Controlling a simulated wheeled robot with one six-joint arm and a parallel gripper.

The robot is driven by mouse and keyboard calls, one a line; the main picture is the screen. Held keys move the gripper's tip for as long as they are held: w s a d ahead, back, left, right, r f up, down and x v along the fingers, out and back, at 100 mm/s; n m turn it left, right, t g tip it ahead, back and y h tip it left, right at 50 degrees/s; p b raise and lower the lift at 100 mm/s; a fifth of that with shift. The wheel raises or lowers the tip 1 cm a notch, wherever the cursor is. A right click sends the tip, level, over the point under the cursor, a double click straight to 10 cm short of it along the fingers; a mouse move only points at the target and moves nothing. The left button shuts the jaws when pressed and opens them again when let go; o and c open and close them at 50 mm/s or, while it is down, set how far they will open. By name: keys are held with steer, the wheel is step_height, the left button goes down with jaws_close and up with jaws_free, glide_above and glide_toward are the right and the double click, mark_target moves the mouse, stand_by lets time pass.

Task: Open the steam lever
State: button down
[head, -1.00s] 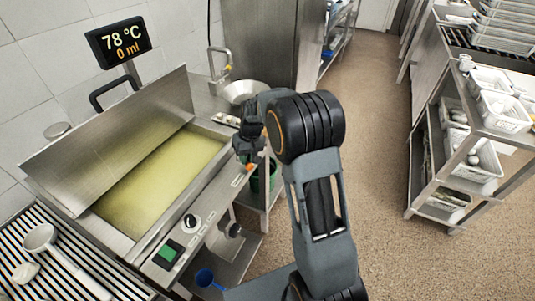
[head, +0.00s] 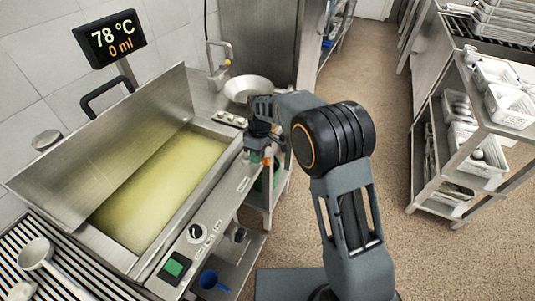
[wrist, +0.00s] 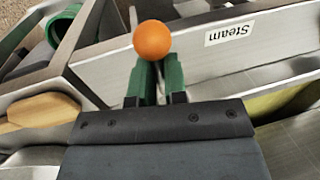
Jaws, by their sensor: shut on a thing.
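The steam lever's orange ball knob (wrist: 152,40) is at the ends of my gripper's green fingers (wrist: 152,82) in the wrist view. The fingers are shut on the lever just below the ball; its shaft is mostly hidden between them. The white "Steam" label (wrist: 229,33) is on the metal front panel to the right of the knob. In the head view, my gripper (head: 262,150) is at the far right corner of the vat's front panel (head: 215,212), and the orange knob (head: 267,160) shows partly beneath it.
The open vat (head: 160,180) of yellow liquid is left of my gripper, its lid (head: 110,140) tilted up. A display (head: 116,40) reads 78 °C and 0 ml. A shelf with white baskets (head: 510,105) stands right; the floor between is clear.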

steer(key=shift+s+d+f, duration=0.1)
steer(key=shift+s+f, duration=0.05)
steer(key=shift+f, duration=0.05)
stand_by(0.3)
steer(key=c, duration=1.1)
jaws_free()
steer(key=shift+r, duration=0.1)
steer(key=shift+c, duration=0.2)
steer(key=shift+r, duration=0.15)
steer(key=shift+w+r, duration=0.2)
steer(key=shift+r, duration=0.1)
step_height(320, 180, up, 13)
steer(key=w+d, duration=0.1)
steer(key=w, duration=0.1)
steer(key=shift+w+f, duration=0.15)
